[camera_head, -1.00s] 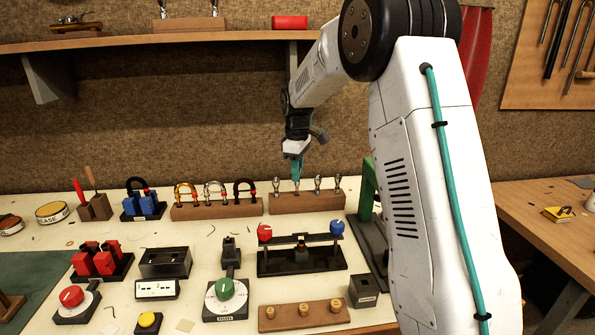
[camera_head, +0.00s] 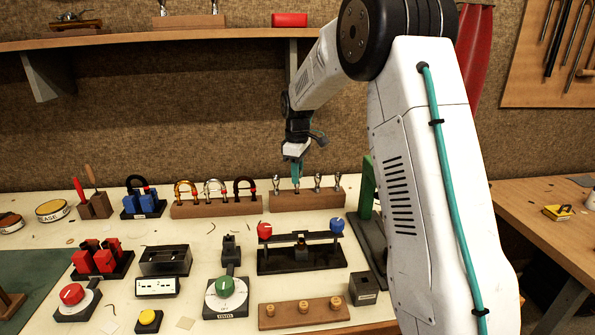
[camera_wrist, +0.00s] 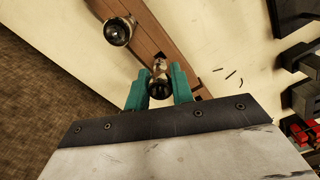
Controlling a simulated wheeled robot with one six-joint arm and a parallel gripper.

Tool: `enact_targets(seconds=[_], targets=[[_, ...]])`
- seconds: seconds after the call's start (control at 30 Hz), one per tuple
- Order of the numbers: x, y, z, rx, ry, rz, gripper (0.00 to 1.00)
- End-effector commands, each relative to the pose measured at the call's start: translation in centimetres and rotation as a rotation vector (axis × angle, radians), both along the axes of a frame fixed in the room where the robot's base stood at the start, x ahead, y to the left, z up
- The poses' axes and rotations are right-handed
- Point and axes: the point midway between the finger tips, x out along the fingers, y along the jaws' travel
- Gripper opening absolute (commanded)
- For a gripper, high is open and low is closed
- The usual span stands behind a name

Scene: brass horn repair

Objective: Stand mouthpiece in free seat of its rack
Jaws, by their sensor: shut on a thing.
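The mouthpiece rack (camera_head: 306,203) is a long wooden block at the back right of the bench. Silver mouthpieces stand in it: one at the left end (camera_head: 276,183) and two on the right side (camera_head: 317,182), (camera_head: 337,183). My gripper (camera_head: 297,183) points down over the rack between the left one and the right pair. In the wrist view its teal fingers (camera_wrist: 159,76) are shut on a mouthpiece (camera_wrist: 158,90), seen cup-end first above the wood.
A wooden rack (camera_head: 217,208) with U-shaped brass, silver and dark slides stands left of the mouthpiece rack. A black stand (camera_head: 300,262) with red and blue knobs is in front. A green upright (camera_head: 368,187) stands close on the right.

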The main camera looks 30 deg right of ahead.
Motion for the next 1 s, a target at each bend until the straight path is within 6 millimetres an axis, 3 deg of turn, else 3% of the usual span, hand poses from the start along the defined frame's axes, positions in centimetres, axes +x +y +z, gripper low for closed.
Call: enact_targets(seconds=[0.87, 0.9, 1.0], targets=[[0.0, 0.0, -2.2, 0.000, 0.000, 0.000, 0.00], [0.0, 0.0, -2.2, 0.000, 0.000, 0.000, 0.26], [0.0, 0.0, -2.2, 0.000, 0.000, 0.000, 0.49]])
